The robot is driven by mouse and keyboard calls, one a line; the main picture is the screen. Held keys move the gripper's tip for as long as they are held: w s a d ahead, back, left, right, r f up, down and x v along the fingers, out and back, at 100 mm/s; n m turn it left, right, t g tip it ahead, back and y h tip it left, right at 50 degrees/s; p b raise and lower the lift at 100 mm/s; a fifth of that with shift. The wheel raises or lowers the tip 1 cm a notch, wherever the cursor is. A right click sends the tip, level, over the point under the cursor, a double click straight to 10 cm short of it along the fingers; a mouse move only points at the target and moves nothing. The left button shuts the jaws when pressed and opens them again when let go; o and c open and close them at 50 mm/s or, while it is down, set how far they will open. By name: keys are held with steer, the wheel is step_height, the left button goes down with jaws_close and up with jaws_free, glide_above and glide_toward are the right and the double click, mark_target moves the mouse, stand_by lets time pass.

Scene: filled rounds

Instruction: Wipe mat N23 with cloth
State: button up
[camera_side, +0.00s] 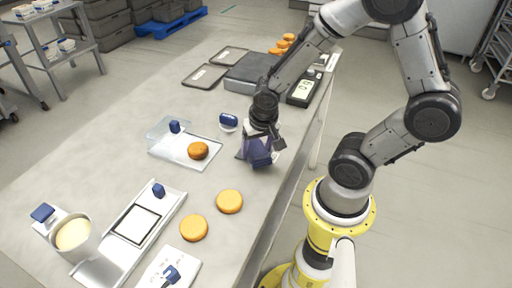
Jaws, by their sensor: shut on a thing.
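My gripper (263,134) points down at the near right part of the table. It is shut on a dark blue thing (261,155) that looks like the cloth; pale parts show beside it, and its exact shape is partly hidden by the jaws. The held thing is at or just above the table top; I cannot tell if it touches. Two dark flat mats, one nearer (205,76) and one farther (230,56), lie at the far side of the table. Pale labels show on them, but are too small to read, so I cannot tell which is N23.
A clear tray (176,151) with an orange-brown round (198,151) lies left of my gripper. Two orange rounds (229,201) (194,228) lie in front. A cream-filled tub (73,235), a metal tray (158,211), a grey block (252,74) and a display device (304,87) stand around.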

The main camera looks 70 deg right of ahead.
mark_target(262, 142)
steer(key=shift+s+d+f, duration=0.1)
steer(key=shift+s+d, duration=0.05)
steer(key=shift+d, duration=1.55)
steer(key=shift+w+r, duration=0.2)
steer(key=shift+w, duration=1.1)
steer(key=shift+a+f, duration=0.15)
steer(key=shift+a, duration=1.65)
steer(key=shift+s, duration=0.15)
steer(key=shift+s, duration=1.1)
